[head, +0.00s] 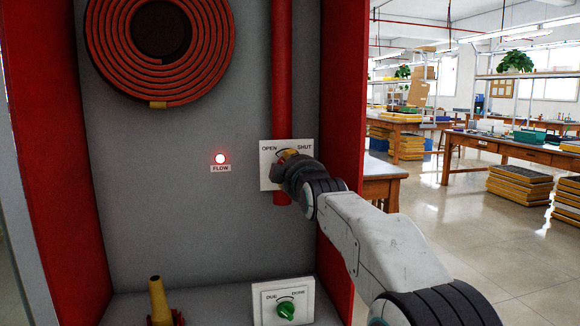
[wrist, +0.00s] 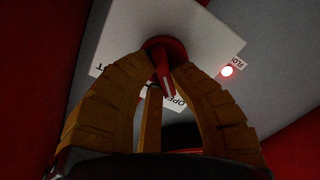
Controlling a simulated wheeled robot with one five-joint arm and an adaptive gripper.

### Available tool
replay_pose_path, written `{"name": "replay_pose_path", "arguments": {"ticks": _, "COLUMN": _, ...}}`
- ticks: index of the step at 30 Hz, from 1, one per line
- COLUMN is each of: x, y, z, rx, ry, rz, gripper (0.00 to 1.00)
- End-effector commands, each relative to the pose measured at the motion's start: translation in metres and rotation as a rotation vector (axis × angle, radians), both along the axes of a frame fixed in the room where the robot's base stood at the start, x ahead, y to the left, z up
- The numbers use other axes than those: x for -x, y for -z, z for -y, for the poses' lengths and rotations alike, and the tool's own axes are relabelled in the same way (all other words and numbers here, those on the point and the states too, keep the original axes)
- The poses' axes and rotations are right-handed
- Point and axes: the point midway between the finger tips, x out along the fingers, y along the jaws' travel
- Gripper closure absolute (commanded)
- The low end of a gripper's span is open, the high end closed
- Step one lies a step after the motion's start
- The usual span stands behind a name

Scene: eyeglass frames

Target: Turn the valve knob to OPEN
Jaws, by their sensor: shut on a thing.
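The valve plate (head: 266,178) is white, with OPEN on its left and SHUT on its right, on the cabinet's grey back wall. My gripper (head: 290,158) is at the plate and hides the valve knob in the head view. In the wrist view the red valve knob (wrist: 163,58) shows between the yellow fingers of my gripper (wrist: 166,75), which are closed around it. The knob's pale-marked handle points down in the wrist view, near the OPEN label. The exact angle is hard to tell. A FLOW lamp (head: 220,158) glows red left of the plate.
A second plate with a green knob (head: 286,310), marked DUE and DONE, is below. A coiled red hose (head: 160,45) hangs upper left. A yellow nozzle (head: 158,298) stands lower left. The cabinet's red side wall (head: 343,100) is close right of my gripper.

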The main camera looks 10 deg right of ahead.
Motion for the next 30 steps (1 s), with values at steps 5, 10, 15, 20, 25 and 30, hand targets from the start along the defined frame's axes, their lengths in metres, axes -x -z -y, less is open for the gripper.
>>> {"name": "replay_pose_path", "arguments": {"ticks": 5, "x": 0.000, "y": -0.002, "z": 0.001, "rx": 0.000, "ry": 0.001, "rz": 0.004, "gripper": 0.66}}
{"name": "replay_pose_path", "arguments": {"ticks": 10, "x": 0.000, "y": -0.001, "z": 0.001, "rx": 0.000, "ry": 0.001, "rz": 0.002, "gripper": 0.54}}
{"name": "replay_pose_path", "arguments": {"ticks": 15, "x": 0.000, "y": -0.001, "z": 0.000, "rx": -0.001, "ry": 0.000, "rz": 0.001, "gripper": 0.54}}
{"name": "replay_pose_path", "arguments": {"ticks": 20, "x": 0.004, "y": -0.001, "z": 0.000, "rx": -0.001, "ry": 0.001, "rz": 0.002, "gripper": 0.54}}
{"name": "replay_pose_path", "arguments": {"ticks": 25, "x": 0.017, "y": -0.002, "z": 0.000, "rx": -0.001, "ry": 0.001, "rz": 0.002, "gripper": 0.54}}
{"name": "replay_pose_path", "arguments": {"ticks": 30, "x": 0.041, "y": -0.002, "z": 0.001, "rx": -0.001, "ry": 0.001, "rz": 0.002, "gripper": 0.54}}
